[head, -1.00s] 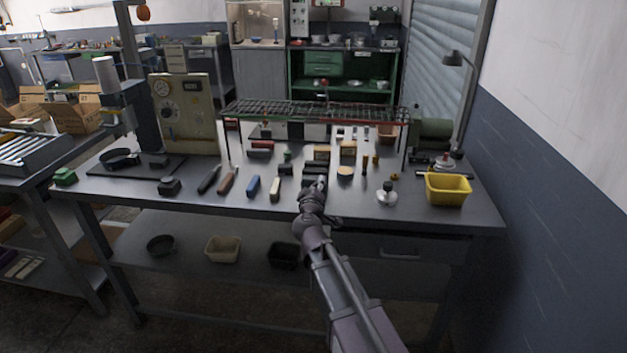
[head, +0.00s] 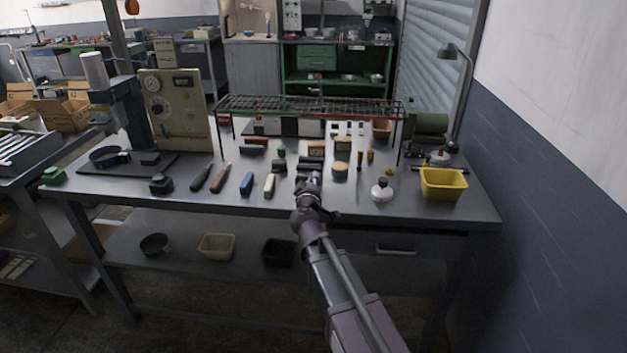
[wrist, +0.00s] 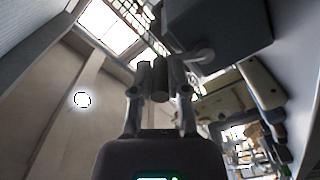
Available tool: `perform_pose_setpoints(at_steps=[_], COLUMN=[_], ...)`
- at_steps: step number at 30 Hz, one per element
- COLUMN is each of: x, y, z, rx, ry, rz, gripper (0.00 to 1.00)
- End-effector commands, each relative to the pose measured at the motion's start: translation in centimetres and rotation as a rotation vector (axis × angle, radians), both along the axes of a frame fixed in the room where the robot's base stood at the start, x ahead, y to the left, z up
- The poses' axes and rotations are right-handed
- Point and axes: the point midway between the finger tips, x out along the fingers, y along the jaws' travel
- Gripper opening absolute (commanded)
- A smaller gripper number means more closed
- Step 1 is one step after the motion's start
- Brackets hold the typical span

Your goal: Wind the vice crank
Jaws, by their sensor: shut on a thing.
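My gripper (head: 309,185) is at the front edge of the workbench, near its middle. In the wrist view my gripper (wrist: 159,82) is shut on a short dark cylinder, which looks like the crank handle (wrist: 158,78), held between the two fingers. A rounded grey piece (wrist: 201,54) shows just right of the fingers. It lies beside a large dark block (wrist: 220,32), which may be the vice body. In the head view my wrist and gripper hide the crank, and I cannot make out its angle.
The workbench (head: 120,188) holds a wire rack (head: 310,106) at the back and several small tools and blocks. A yellow bin (head: 444,184) stands at the right end. A white-topped round item (head: 382,191) sits right of my gripper. A lower shelf holds several bins.

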Motion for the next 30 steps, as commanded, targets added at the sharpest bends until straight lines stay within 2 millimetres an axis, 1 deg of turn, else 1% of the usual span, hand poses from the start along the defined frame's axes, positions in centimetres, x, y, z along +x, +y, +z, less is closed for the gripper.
perform_pose_setpoints(at_steps=[11,17,23,30], x=[0.1,0.1,0.1,0.2], y=[0.4,0.7,1.2,1.9], z=[0.1,0.2,0.3,0.4], rx=[-0.015,-0.057,-0.162,-0.349], ry=[0.000,0.001,0.005,0.010], rz=[-0.001,0.001,0.002,0.003], gripper=[0.00,0.00,0.00,0.00])
